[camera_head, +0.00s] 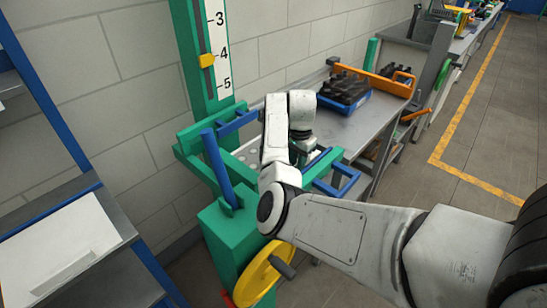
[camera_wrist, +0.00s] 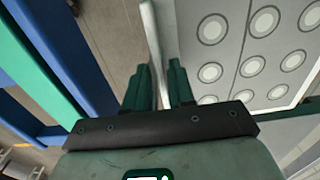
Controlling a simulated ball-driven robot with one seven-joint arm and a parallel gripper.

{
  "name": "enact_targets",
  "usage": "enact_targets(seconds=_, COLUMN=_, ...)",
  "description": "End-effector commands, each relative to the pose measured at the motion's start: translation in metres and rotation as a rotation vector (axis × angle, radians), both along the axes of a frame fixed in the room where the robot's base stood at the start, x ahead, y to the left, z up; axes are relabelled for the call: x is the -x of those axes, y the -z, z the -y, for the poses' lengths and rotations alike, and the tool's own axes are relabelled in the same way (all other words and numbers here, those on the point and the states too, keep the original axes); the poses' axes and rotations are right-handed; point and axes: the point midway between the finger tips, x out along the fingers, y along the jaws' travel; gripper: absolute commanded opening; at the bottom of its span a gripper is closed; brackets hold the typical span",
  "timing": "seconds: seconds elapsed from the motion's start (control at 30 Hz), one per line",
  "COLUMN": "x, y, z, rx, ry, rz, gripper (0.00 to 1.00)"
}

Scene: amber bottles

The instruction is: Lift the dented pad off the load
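A pale grey pad (camera_wrist: 237,61) with rows of round dents fills the upper right of the wrist view. In the head view part of the dented pad (camera_head: 247,155) shows on the green lift frame, partly hidden by my arm. My gripper (camera_wrist: 160,72) points toward it with two dark green fingers a small distance apart. A thin white upright strip (camera_wrist: 150,32) runs between the fingers, beside the dented face. I cannot tell whether the fingers press on the strip. In the head view my arm hides my fingertips.
The green post (camera_head: 203,60) with a numbered scale stands at the wall. A blue lever (camera_head: 216,165), blue bars and a yellow wheel (camera_head: 257,280) are close to my arm. A bench holds a blue bin (camera_head: 345,93) of dark parts. A shelf (camera_head: 65,250) stands left.

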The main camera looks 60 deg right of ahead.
Motion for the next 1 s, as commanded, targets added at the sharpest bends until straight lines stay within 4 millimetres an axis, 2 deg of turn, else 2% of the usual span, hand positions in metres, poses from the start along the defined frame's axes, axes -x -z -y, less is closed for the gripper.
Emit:
enact_targets(seconds=0.03, x=0.000, y=0.000, z=0.000, rx=0.000, ry=0.000, rz=0.000, gripper=0.18)
enact_targets(seconds=0.23, x=0.000, y=0.000, z=0.000, rx=0.000, ry=0.000, rz=0.000, gripper=0.00)
enact_targets(seconds=0.77, x=0.000, y=-0.002, z=0.000, rx=0.001, ry=0.000, rz=0.001, gripper=0.00)
enact_targets(seconds=1.0, x=-0.001, y=-0.020, z=0.001, rx=0.005, ry=0.000, rz=0.003, gripper=0.00)
